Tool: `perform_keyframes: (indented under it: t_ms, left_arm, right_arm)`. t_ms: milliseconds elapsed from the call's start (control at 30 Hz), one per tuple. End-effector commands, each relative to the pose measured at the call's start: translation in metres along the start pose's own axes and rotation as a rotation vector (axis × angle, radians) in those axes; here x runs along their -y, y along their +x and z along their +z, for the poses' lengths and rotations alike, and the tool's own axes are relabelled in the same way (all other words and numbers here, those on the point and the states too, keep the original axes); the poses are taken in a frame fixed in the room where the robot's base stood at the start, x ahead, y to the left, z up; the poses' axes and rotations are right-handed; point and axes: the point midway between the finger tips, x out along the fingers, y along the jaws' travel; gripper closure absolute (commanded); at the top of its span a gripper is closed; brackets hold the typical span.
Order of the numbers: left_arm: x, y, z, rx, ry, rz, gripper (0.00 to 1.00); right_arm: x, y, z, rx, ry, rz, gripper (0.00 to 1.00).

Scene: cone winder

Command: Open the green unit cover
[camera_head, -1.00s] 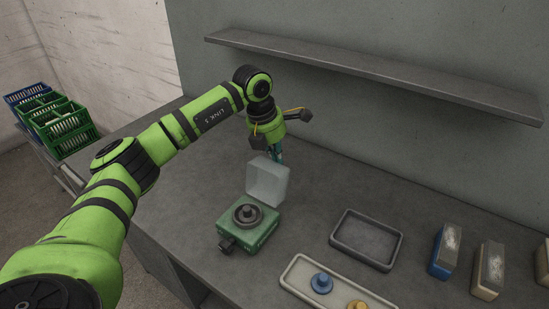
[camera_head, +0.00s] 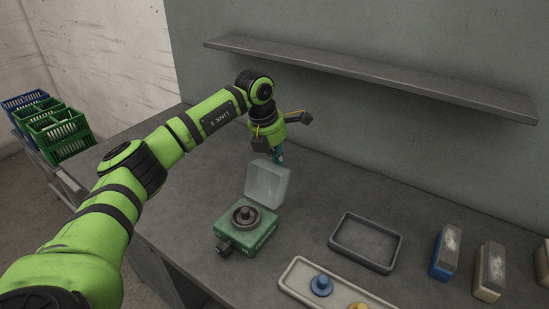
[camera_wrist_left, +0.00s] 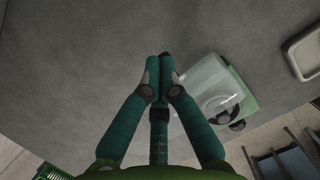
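The green unit (camera_head: 247,229) stands on the grey table with a dark round knob on top and a dark knob on its front left. Its clear cover (camera_head: 267,184) stands raised at the unit's back edge. My left gripper (camera_head: 278,157) is just behind the top of the cover, pointing down; whether it touches the cover I cannot tell. In the left wrist view the fingers of my left gripper (camera_wrist_left: 165,65) are together with nothing visible between them. The clear cover (camera_wrist_left: 202,92) and the green unit (camera_wrist_left: 241,97) lie to their right there. My right gripper is not in view.
An empty dark tray (camera_head: 338,244) lies right of the unit. A pale tray (camera_head: 300,283) holding a blue knobbed piece (camera_head: 321,285) and a yellow one is nearer. Blue and tan blocks stand at right. A shelf (camera_head: 370,75) runs along the wall. Green and blue crates stand at far left.

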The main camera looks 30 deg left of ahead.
Motion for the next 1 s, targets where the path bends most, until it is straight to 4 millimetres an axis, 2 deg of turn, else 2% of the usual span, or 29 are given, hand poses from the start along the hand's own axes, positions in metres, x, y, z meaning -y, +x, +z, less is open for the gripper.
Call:
perform_keyframes:
  t_ms: [33, 167, 300, 333, 1000]
  left_arm:
    - [0.0017, 0.0178, -0.0036, -0.01, 0.005, 0.003, 1.0]
    - [0.0017, 0.0179, -0.0037, -0.01, 0.005, 0.003, 1.0]
    - [0.0016, 0.0178, -0.0036, -0.01, 0.005, 0.003, 0.54]
    - [0.0015, 0.0178, -0.0035, -0.01, 0.005, 0.003, 0.52]
    - [0.0011, 0.0165, -0.0064, -0.018, -0.002, -0.002, 0.52]
  right_arm:
    - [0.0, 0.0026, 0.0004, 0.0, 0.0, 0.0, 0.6]
    - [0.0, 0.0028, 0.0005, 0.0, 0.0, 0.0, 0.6]
    - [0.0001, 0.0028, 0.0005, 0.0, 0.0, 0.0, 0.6]
    - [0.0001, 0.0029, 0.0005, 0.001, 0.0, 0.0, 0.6]
    - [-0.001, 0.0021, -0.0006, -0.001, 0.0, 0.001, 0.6]
